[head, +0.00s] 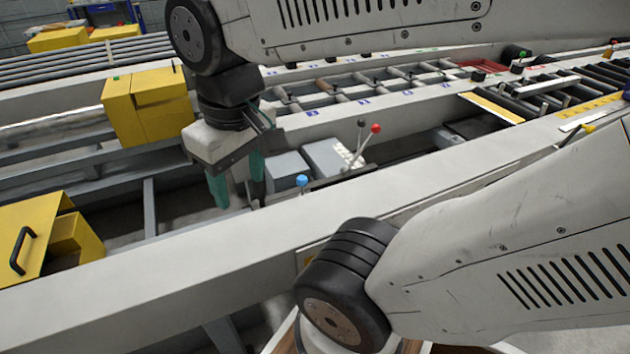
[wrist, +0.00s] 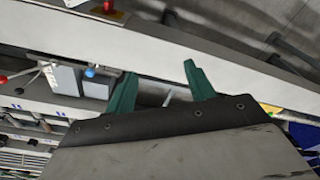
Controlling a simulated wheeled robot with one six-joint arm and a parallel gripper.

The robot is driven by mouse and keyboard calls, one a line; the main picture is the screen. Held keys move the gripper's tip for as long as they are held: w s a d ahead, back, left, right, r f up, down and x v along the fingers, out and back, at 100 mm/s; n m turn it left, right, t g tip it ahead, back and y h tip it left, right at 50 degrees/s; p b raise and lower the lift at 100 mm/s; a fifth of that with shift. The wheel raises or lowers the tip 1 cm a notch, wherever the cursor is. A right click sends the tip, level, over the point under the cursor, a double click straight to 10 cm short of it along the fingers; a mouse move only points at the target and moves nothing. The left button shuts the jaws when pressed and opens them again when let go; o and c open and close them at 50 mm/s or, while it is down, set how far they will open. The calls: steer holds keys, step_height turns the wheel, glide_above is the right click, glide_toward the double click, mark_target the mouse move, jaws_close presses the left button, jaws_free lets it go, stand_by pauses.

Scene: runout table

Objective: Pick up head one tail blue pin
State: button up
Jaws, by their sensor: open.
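A pin with a round blue knob (head: 302,181) stands at the machine rail, just right of my gripper (head: 238,192) in the head view. The blue knob also shows in the wrist view (wrist: 90,72), left of the fingers. I cannot tell its other end or any number on it. My gripper points down with its two green fingers apart and nothing between them. The open fingers also show in the wrist view (wrist: 160,70), clear of the knob.
A lever with a red knob (head: 376,129) and one with a black knob (head: 361,123) rise by the grey boxes (head: 325,156). The long beam (head: 200,262) runs in front. Yellow boxes (head: 146,106) stand at left. A roller bed (head: 360,88) lies behind.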

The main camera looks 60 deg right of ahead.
steer(key=w+d+f+m, duration=0.2)
steer(key=w+d+f, duration=0.1)
steer(key=w+d, duration=0.45)
steer(key=m+g, duration=0.1)
steer(key=m, duration=0.1)
glide_above(302, 178)
steer(key=f, duration=1.1)
steer(key=w+f, duration=0.1)
steer(key=f, duration=0.5)
steer(key=shift+f, duration=0.15)
steer(key=f, duration=0.5)
steer(key=s+f, duration=0.1)
steer(key=f, duration=0.1)
steer(key=shift+f, duration=0.35)
steer(key=c, duration=1.1)
